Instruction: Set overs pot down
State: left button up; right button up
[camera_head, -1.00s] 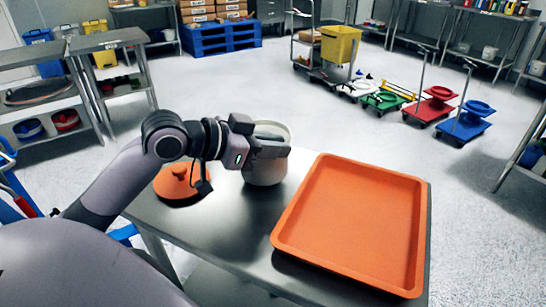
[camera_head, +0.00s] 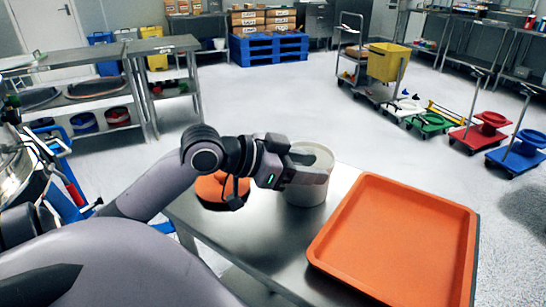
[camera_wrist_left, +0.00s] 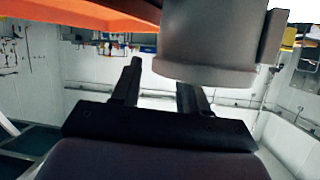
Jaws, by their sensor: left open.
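The overs pot (camera_head: 312,188), a pale grey round pot, stands upright on the steel table (camera_head: 262,235), left of the orange tray. My left gripper (camera_head: 305,168) is at the near left side of the pot's upper part and hides some of its wall. In the left wrist view the pot (camera_wrist_left: 205,50) fills the upper middle and right. There the two dark fingers of my left gripper (camera_wrist_left: 160,85) are spread apart, with the pot's edge beyond the right finger. I cannot tell whether a finger touches it. My right gripper does not show.
A large orange tray (camera_head: 400,240) covers the table's right side. A round orange lid-like piece (camera_head: 212,192) lies on the table left of the pot, partly behind my arm. Bare steel shows in front of the pot. Coloured dollies (camera_head: 475,138) stand on the floor beyond.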

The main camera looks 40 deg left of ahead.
pick_arm(q)
jog(key=v, duration=1)
dwell(0.7)
